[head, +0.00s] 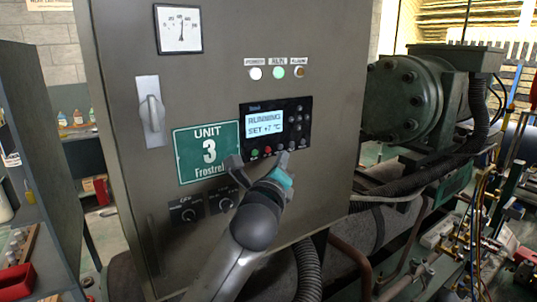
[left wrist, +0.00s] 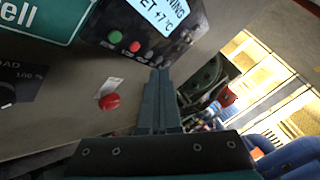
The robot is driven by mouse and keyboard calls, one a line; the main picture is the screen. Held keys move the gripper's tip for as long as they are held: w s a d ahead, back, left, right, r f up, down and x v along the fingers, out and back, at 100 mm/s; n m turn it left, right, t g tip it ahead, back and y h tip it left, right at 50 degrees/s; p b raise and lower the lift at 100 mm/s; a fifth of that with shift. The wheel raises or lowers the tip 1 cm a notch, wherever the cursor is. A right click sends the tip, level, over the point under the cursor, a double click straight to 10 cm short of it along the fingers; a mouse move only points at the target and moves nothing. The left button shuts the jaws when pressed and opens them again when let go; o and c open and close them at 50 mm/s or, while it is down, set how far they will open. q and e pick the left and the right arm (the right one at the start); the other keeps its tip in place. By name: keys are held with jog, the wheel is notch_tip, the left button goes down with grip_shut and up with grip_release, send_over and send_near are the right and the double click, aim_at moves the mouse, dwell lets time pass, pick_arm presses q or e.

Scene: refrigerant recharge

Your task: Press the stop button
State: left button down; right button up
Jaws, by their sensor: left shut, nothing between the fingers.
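The grey control cabinet (head: 215,80) carries a controller (head: 295,115) whose lit display (head: 264,122) reads "RUNNING" and "SET +7 °C". A small green button (left wrist: 115,37) and a small red button (left wrist: 135,46) sit below the display. A larger red button (left wrist: 109,102) beside a pale label is lower on the panel in the left wrist view; my arm seems to hide it in the head view. I cannot read which red one is marked stop. My left gripper (head: 281,160) is shut and empty; its fingertips (left wrist: 160,75) are just below the controller, right of the larger red button.
A lever switch (head: 150,110) is further left. A compressor (head: 405,100) and hoses stand right of the cabinet.

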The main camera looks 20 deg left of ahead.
aim_at(268, 150)
pick_arm(q)
jog(key=shift+w+a+p, duration=0.45)
jog(key=shift+w+a, duration=0.45)
jog(key=shift+a, duration=0.25)
dwell(1.3)
jog(key=shift+w+a+p, duration=0.25)
jog(key=shift+a+p, duration=0.1)
jog(key=shift+w+a, duration=0.2)
jog(key=shift+a, duration=0.05)
dwell(0.6)
jog(key=shift+d, duration=0.1)
jog(key=shift+s+d+p, duration=0.5)
jog(key=shift+d+p, duration=0.05)
